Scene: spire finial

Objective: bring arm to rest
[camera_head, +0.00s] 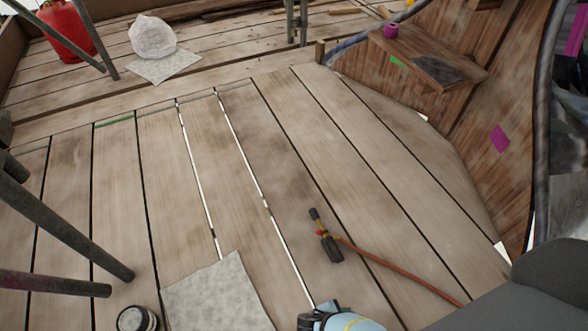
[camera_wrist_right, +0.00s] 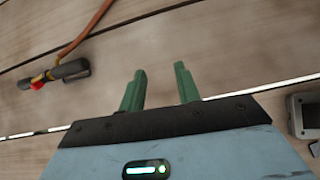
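My right gripper (camera_wrist_right: 160,88) shows in the wrist view with its two green fingers apart and nothing between them. Bare planks lie beyond the fingertips. In the head view, a light blue part (camera_head: 345,322) is cut off by the bottom edge; I cannot tell for sure whether it is my right wrist. A dark grey shape fills the lower right corner. My left gripper is not in view. A torch with a black handle and a red-orange hose (camera_head: 395,266) lies on the planks; the torch also shows left of my fingers in the wrist view (camera_wrist_right: 62,71).
A grey mat (camera_head: 215,298) and a round can (camera_head: 136,319) are at the front. Metal tubes (camera_head: 65,222) cross the left side. A red cylinder (camera_head: 66,32) and white bag (camera_head: 152,37) stand behind. A wooden wall with a shelf (camera_head: 425,60) bounds the right. The middle planks are clear.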

